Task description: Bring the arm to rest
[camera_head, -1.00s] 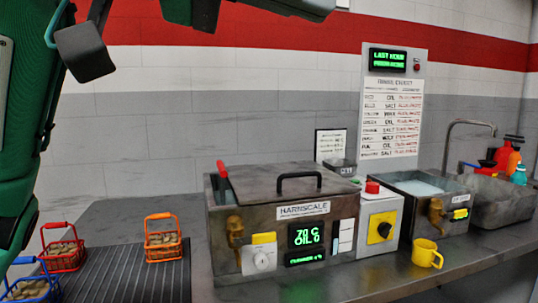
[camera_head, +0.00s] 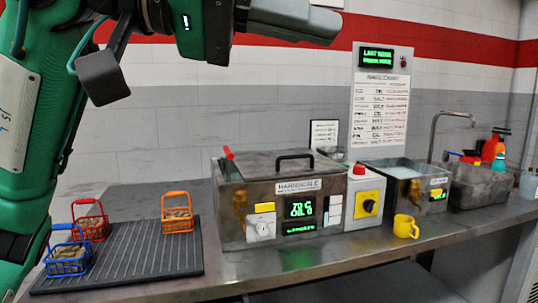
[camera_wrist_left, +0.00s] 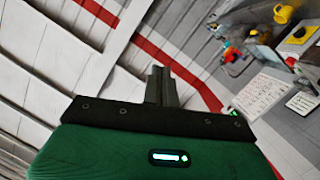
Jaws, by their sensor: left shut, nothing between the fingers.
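My left arm (camera_head: 30,110) comes in from the left in the head view, raised high, with its wrist end near the top edge above the bench. In the left wrist view, my left gripper (camera_wrist_left: 161,76) has its dark fingers together with nothing between them. The fingers are apart from everything on the bench. In the head view the fingertips cannot be made out clearly. My right gripper is not in view.
Below stand a lidded Harnscale tank (camera_head: 280,205), a control box (camera_head: 367,200), a second tank (camera_head: 405,185) and a yellow mug (camera_head: 405,226). Red (camera_head: 91,220), orange (camera_head: 177,212) and blue (camera_head: 68,258) baskets stand at left on a ribbed mat (camera_head: 140,262). The air above is clear.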

